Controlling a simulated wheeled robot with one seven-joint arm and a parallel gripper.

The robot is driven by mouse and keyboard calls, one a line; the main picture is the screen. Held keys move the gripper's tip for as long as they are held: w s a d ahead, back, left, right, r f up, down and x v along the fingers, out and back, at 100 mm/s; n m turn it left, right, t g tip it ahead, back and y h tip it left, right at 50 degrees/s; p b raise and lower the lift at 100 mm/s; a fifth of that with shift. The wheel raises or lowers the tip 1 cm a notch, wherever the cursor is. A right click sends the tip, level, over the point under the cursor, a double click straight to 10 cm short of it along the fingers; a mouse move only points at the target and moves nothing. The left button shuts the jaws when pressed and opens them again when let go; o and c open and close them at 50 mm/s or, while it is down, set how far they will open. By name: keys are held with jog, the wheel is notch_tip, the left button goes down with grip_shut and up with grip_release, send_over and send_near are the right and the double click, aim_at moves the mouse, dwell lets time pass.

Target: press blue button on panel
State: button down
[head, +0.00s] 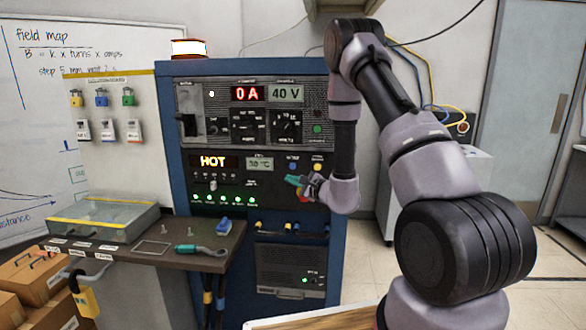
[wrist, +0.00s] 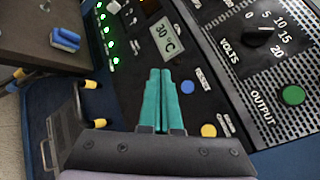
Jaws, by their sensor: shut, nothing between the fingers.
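The blue button (head: 293,165) is a small round button on the dark lower panel (head: 228,184), right of the 30 °C display. It also shows in the wrist view (wrist: 187,86), close to the right of my fingertips. My gripper (head: 290,180) has teal fingers that are shut with nothing between them. In the head view its tips are just below the blue button. In the wrist view the shut fingers (wrist: 160,75) point toward the temperature display (wrist: 167,37); I cannot tell how far they are from the panel.
A yellow button (wrist: 208,130) sits near the blue one, and a green button (wrist: 293,95) is by OUTPUT. A red knob (head: 304,197) is partly hidden by my gripper. A side table (head: 130,244) stands at left with a clear lidded box (head: 105,220) and tools.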

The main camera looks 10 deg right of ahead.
send_near(287, 166)
jog(key=shift+w+a+f, duration=0.15)
jog(key=shift+w+a, duration=0.6)
jog(key=shift+w+a+f, duration=0.15)
jog(key=shift+w+a, duration=0.55)
jog(key=shift+w, duration=0.05)
jog(key=shift+w, duration=0.1)
dwell(1.0)
jog(key=shift+w+d, duration=0.15)
jog(key=shift+w, duration=0.15)
jog(key=shift+w+d, duration=0.1)
jog(key=shift+w, duration=0.25)
dwell(0.6)
jog(key=shift+s, duration=0.15)
jog(key=shift+s+a, duration=0.25)
jog(key=shift+s, duration=0.4)
jog(key=shift+s+a, duration=0.25)
jog(key=shift+s, duration=0.55)
jog(key=shift+s+a, duration=0.25)
jog(key=shift+s, duration=0.5)
jog(key=shift+s+a, duration=0.25)
jog(key=shift+s, duration=0.55)
jog(key=shift+r, duration=0.1)
